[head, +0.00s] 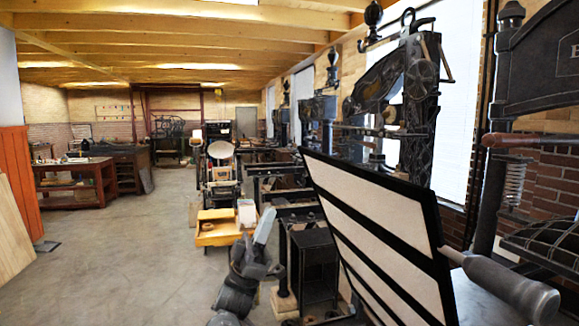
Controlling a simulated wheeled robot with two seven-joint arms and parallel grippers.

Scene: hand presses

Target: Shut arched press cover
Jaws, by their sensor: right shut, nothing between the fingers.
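The press cover (372,219) is a dark frame with cream panels. It stands raised and tilted, large in the right foreground of the head view. A grey handle (500,284) sticks out at its right edge. A dark press with an arched top (545,70) stands behind it at the right. My right gripper (265,224) is shut and empty, pointing up, left of the cover and apart from it in the picture. My left gripper is not in view.
More black presses (408,110) line the windowed right wall. A yellow wooden tray (218,228) stands beyond my right gripper. A red workbench (75,180) is at the far left. The concrete floor (120,260) on the left is clear.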

